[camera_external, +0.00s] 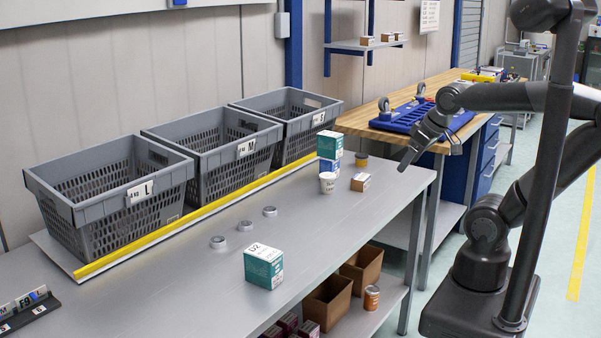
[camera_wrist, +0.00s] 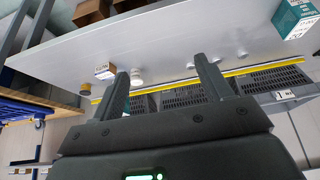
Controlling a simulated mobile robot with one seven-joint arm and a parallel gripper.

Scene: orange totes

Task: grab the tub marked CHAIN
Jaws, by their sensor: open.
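A small white tub (camera_external: 327,182) with dark print stands upright on the grey bench, just in front of a stack of boxes; the print is too small to read surely. It also shows in the wrist view (camera_wrist: 136,78), close beside the left finger in the picture and beyond it. My gripper (camera_external: 428,156) is open and empty, above and to the right of the tub, over the bench's right end. In the wrist view both fingers of my gripper (camera_wrist: 161,71) are apart with nothing between them.
A teal box (camera_external: 329,144) sits on a blue one behind the tub. A small carton (camera_external: 360,182) and a yellow-topped tin (camera_external: 361,160) stand to its right. Another teal box (camera_external: 263,266) stands nearer. Grey crates (camera_external: 110,205) line the back behind a yellow strip (camera_external: 160,233).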

